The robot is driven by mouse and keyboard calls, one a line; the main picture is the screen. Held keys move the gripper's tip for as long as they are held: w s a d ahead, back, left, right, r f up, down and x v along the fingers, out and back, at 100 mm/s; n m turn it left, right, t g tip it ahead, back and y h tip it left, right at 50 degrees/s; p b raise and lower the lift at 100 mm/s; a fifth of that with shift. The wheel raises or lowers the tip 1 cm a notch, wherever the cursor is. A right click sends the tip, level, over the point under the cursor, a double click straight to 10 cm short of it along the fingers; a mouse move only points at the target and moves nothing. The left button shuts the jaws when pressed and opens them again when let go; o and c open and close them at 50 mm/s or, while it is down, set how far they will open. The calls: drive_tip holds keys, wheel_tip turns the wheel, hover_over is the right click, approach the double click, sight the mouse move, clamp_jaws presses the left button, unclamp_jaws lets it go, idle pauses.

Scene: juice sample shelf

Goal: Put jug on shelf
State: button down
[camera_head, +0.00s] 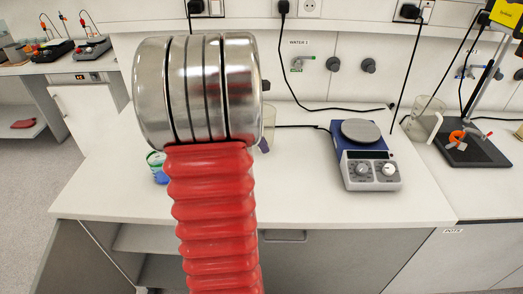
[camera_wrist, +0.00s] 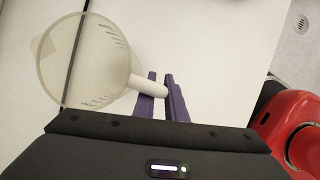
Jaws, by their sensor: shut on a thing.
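In the wrist view, a translucent jug (camera_wrist: 75,60) with a rounded open rim stands out at the upper left, and its white handle (camera_wrist: 148,87) reaches between the purple fingers of my gripper (camera_wrist: 162,84). The fingers are shut on that handle. A white surface lies below the jug; I cannot tell whether the jug touches it. A clear vessel with a pale handle (camera_head: 425,125) stands at the right of the bench. A shelf-like ledge (camera_head: 290,22) runs along the wall above the bench.
A blue and white hotplate (camera_head: 370,158) stands on the white bench (camera_head: 320,200). A dark stand base (camera_head: 472,150) is at the right. A small blue-green container (camera_head: 157,168) shows partly behind my arm. Black cables hang by the wall. The bench front is clear.

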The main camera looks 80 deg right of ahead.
drive_tip(key=shift+f, duration=1.55)
drive_tip(key=c, duration=1.8)
unclamp_jaws()
drive_tip(key=shift+f, duration=0.1)
drive_tip(key=v, duration=1.2)
